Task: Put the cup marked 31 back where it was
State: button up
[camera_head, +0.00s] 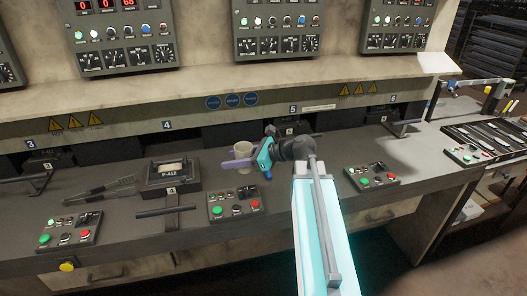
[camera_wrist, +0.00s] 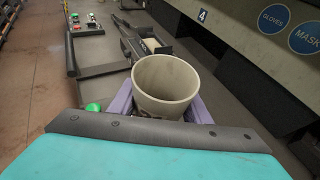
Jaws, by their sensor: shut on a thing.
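A beige cup (camera_wrist: 166,82) sits between the purple fingers of my gripper (camera_wrist: 160,108) in the wrist view, upright with its open mouth facing up. In the head view my gripper (camera_head: 241,162) is shut on the same cup (camera_head: 243,150), at the bench between the stations marked 4 and 5. Any number on the cup is not readable in either view. I cannot tell whether the cup's base touches the bench top or is slightly above it.
Button box (camera_head: 371,178) is further right. A tool tray (camera_head: 490,138) lies at the far right. The wall with control panels rises behind.

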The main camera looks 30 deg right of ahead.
jog(key=s+a+n+g+y, duration=0.1)
jog(key=s+a, duration=0.2)
jog(key=a, duration=0.6)
jog(key=shift+n+b, duration=0.3)
jog(key=shift+b, duration=0.05)
